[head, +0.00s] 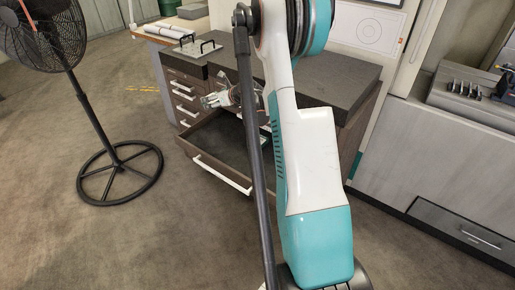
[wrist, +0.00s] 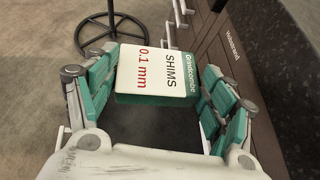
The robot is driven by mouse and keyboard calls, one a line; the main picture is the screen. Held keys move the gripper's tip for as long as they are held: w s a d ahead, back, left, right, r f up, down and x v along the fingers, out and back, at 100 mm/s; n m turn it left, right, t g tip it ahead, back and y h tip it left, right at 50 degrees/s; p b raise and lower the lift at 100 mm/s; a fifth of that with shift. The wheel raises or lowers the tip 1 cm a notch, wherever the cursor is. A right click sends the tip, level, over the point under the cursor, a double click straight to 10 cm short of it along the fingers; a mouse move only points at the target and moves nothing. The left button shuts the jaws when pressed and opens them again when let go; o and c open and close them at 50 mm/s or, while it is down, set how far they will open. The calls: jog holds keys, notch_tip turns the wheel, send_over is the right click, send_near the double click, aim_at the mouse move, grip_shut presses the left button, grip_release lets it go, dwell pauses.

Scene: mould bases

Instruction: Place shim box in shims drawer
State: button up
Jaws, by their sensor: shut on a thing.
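The shim box (wrist: 157,72), white on top with green sides and printed "SHIMS 0.1 mm", sits between the green finger pads of my gripper (wrist: 155,88) in the wrist view. My gripper is shut on it. In the head view my gripper (head: 218,99) is above an open drawer (head: 222,172) of the dark wood cabinet; the box is too small to make out there. The drawer's dark floor (wrist: 150,126) shows beneath the box in the wrist view, with the box apart from it. I cannot read a label on this drawer.
Closed drawers with white handles (head: 184,110) are stacked left of my gripper. A dark worktop (head: 325,78) lies behind it. A black floor fan (head: 115,160) stands at left. A grey cabinet (head: 420,140) is at right. The carpet before the drawer is clear.

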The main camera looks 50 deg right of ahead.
send_over(230, 138)
jog(key=shift+a+f, duration=0.1)
jog(key=shift+f, duration=0.5)
jog(key=shift+h, duration=0.3)
notch_tip(230, 138, down, 14)
jog(key=b, duration=0.5)
jog(key=shift+f, duration=0.15)
jog(key=shift+f+b, duration=1.2)
jog(key=shift+f, duration=1.4)
jog(key=shift+r, duration=0.1)
jog(key=o, duration=1.2)
jog(key=p+v, duration=0.3)
jog(key=v, duration=0.9)
jog(key=shift+p, duration=0.35)
